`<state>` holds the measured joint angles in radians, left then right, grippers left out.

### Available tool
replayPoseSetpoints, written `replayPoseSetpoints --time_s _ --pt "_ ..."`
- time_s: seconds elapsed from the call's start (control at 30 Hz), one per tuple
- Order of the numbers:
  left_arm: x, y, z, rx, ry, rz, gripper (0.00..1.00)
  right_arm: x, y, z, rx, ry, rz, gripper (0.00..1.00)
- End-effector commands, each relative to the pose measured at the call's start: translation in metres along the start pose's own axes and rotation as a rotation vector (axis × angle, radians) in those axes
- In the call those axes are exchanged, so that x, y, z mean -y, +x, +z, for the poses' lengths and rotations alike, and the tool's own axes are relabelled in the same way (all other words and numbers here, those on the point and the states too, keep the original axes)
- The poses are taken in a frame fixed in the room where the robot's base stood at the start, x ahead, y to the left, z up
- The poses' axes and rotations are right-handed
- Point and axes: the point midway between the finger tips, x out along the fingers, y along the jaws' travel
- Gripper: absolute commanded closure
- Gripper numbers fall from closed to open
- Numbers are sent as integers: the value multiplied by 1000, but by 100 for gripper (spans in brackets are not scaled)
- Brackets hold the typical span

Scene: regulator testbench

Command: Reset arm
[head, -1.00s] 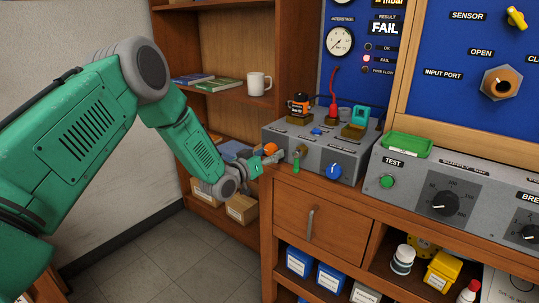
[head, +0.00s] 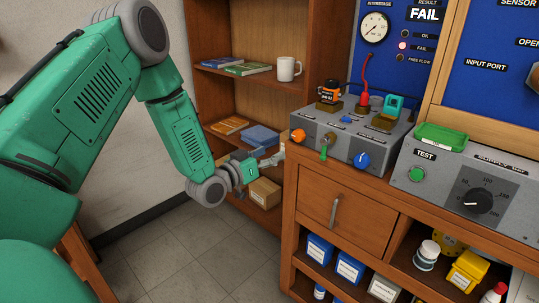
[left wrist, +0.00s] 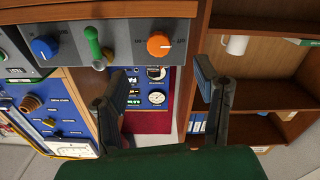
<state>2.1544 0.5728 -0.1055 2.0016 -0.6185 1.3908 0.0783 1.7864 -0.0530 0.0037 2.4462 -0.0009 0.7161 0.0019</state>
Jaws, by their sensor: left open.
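My left gripper (head: 268,157) is at the left of the grey control box (head: 340,138), in front of the shelf unit. It is apart from the box and its orange knob (head: 298,135). In the left wrist view the two dark fingers of the left gripper (left wrist: 160,95) are spread, with nothing between them. The orange knob (left wrist: 159,44), green lever (left wrist: 93,43) and blue knob (left wrist: 45,47) show beyond the fingers there. My right gripper is not in view.
The wooden shelf unit (head: 189,20) behind the gripper holds books, a white mug (head: 288,68) and boxes. The wooden bench (head: 347,192) stands at right, with a drawer and containers below. The floor (head: 190,255) before it is clear.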

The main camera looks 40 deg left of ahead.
Motion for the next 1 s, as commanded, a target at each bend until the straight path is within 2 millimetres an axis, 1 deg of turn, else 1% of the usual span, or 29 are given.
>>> replayPoseSetpoints --time_s 0.47,0.57,0.63,0.67,0.77,0.8,0.87,0.9,0.97,1.0 --pt "0 0 0 0 1 0 44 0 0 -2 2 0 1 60" --pt "-4 -1 7 24 0 -1 44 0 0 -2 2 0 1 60" --pt "-12 -4 25 83 0 -4 44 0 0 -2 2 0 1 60" --pt "-17 -8 37 123 -1 -8 44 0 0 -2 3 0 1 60" --pt "-40 -28 91 304 3 -24 44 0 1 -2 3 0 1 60" --pt "-51 -42 116 393 7 -32 44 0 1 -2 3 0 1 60" --pt "-66 -67 153 531 14 -47 44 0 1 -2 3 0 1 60" --pt "-75 -86 176 623 20 -57 44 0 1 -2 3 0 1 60" --pt "-86 -119 206 759 33 -74 44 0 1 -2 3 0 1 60" --pt "-94 -143 225 848 43 -84 44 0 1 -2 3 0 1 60"
